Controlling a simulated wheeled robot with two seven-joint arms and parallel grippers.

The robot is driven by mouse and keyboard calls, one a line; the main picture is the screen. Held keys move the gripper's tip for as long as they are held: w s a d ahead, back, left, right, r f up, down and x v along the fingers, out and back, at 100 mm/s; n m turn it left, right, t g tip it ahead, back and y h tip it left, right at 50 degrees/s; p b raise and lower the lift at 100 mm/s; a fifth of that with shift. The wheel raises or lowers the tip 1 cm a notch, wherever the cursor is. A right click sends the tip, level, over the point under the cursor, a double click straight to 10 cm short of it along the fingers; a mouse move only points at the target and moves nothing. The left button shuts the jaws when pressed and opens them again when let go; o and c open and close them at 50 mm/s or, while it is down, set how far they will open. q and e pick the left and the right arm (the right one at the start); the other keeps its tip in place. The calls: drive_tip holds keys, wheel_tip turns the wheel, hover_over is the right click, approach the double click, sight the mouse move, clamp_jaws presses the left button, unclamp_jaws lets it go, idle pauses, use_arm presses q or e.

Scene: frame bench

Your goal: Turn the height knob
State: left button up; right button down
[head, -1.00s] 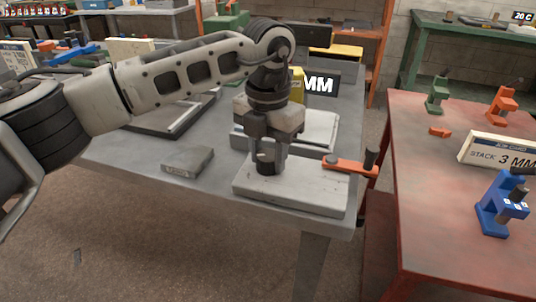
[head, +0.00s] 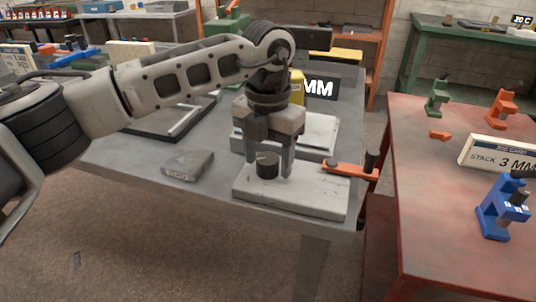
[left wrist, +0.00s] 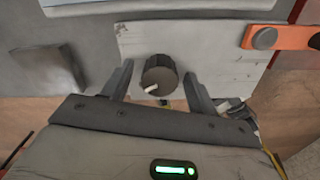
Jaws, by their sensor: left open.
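The height knob (head: 267,165) is a dark round cylinder on top of a pale metal block (head: 312,201) at the table's front edge. In the left wrist view the knob (left wrist: 159,76) shows ridged sides and a white pointer mark that points down and to the left. My left gripper (head: 268,168) points down over the block. Its fingers are open and stand on either side of the knob, with a gap visible on each side in the left wrist view (left wrist: 160,84). My right gripper is not in view.
An orange crank with a dark handle (head: 350,169) sticks out at the block's right. A grey wedge-like block (head: 188,163) lies to the left on the grey table (head: 130,157). A red table (head: 420,200) with clamps and a "STACK 3 MM" card (head: 497,155) stands right.

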sight(268, 157)
use_arm(q)
wheel_tip(268, 157, up, 16)
drive_tip(key=shift+p, duration=0.35)
